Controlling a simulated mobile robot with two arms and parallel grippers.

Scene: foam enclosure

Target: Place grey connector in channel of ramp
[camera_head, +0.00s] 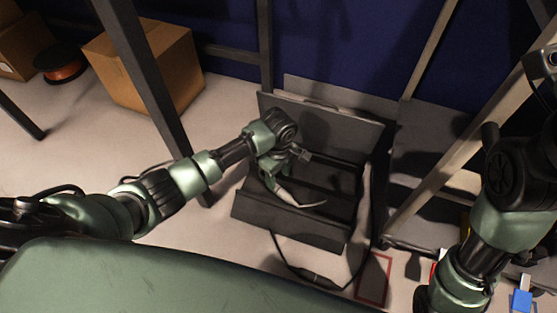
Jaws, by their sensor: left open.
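A dark grey foam enclosure (290,228) stands open on the floor at the centre, with raised walls and several dark ridges and slots inside. I cannot tell for sure which part is the ramp's channel. My left gripper (288,170) is over the left part of the enclosure, pointing down into it, open. A pale, thin, curved piece (305,204) lies just below its fingers, inside the enclosure. It may be the grey connector with its lead, but it is too small to be sure. My right arm comes down at the right edge, and its gripper is out of view.
A black cable with a thick dark piece (318,279) lies on the floor in front of the enclosure. A red-outlined rectangle (373,278) is at the lower right. Frame posts stand on both sides. A cardboard box (150,65) and an orange spool (61,65) sit at the back left.

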